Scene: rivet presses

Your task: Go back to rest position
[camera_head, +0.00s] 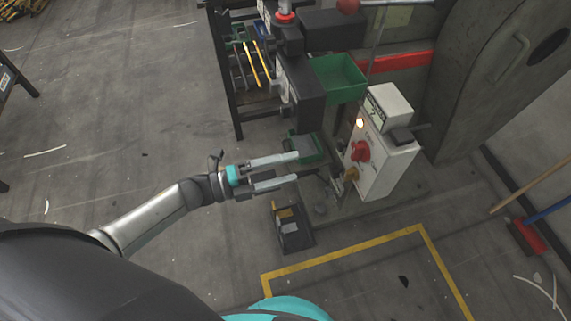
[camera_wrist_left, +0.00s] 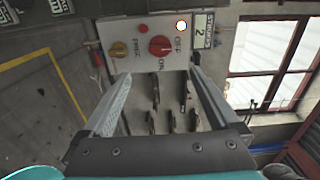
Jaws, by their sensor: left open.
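My left gripper (camera_head: 298,168) reaches in from the left in the head view, its two long grey fingers apart and nothing between them. Its fingers point right, toward the press and its white control box (camera_head: 388,165). In the left wrist view, the open fingers (camera_wrist_left: 160,95) frame the lower part of the control box (camera_wrist_left: 150,45), which carries a red knob, a yellow knob, a lit lamp and a small display reading 2. Several dark metal parts show between the fingers, beyond the tips. My right gripper is not in view.
A green bin (camera_head: 338,77) sits on the press, and a lower green tray (camera_head: 308,147) lies behind the fingertips. A dark box (camera_head: 293,228) stands on the floor below the gripper. A yellow line (camera_head: 345,255) marks the floor. The floor at left is largely clear.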

